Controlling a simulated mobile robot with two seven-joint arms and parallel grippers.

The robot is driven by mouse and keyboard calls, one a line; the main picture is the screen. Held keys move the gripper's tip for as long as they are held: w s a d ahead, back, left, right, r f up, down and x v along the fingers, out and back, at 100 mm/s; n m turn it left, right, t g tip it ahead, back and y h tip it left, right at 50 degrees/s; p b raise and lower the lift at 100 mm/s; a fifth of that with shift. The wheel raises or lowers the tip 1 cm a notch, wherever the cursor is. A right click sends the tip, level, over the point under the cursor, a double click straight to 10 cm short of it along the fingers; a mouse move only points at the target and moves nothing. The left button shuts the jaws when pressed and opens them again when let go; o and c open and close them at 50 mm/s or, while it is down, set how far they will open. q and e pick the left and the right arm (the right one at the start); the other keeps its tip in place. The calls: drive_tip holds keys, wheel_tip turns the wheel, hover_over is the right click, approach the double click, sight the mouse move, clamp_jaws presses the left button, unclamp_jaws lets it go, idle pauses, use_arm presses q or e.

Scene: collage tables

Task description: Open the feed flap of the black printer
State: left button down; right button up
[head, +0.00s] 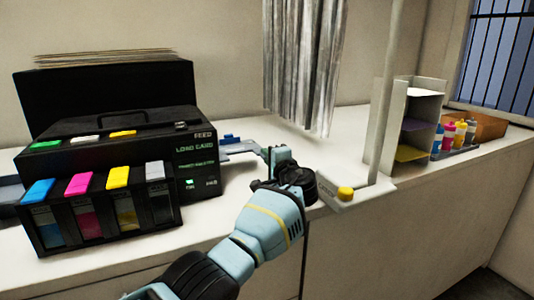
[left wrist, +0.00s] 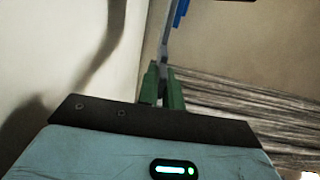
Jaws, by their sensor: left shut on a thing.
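The black printer (head: 120,150) stands on the left of the white counter, with coloured ink tanks along its front. A thin grey feed flap (head: 238,148) sticks out from its right side, roughly level, with small blue pieces on top. My left gripper (head: 270,158) is at the flap's outer end and shut on it. In the left wrist view the green fingers (left wrist: 161,88) close around the thin edge of the flap (left wrist: 166,40), seen nearly edge-on. The exact contact is small and partly hidden in the head view. My right gripper is not in view.
Grey hanging strips (head: 305,60) come down behind my gripper. A white post on a base with a yellow button (head: 345,193) stands close to its right. A shelf unit (head: 410,125) and several bottles (head: 448,137) are farther right. Bare counter (head: 225,195) lies in front of the flap.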

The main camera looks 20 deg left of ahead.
use_arm(q)
drive_tip(key=shift+f, duration=0.2)
idle(0.3)
drive_tip(key=c, duration=1.6)
unclamp_jaws()
drive_tip(key=shift+o, duration=0.2)
drive_tip(key=shift+r, duration=0.1)
drive_tip(key=shift+s+d, duration=0.4)
drive_tip(key=shift+d, duration=0.1)
drive_tip(key=shift+p+v, duration=0.55)
drive_tip(key=shift+v, duration=2.75)
drive_tip(key=shift+a, duration=0.1)
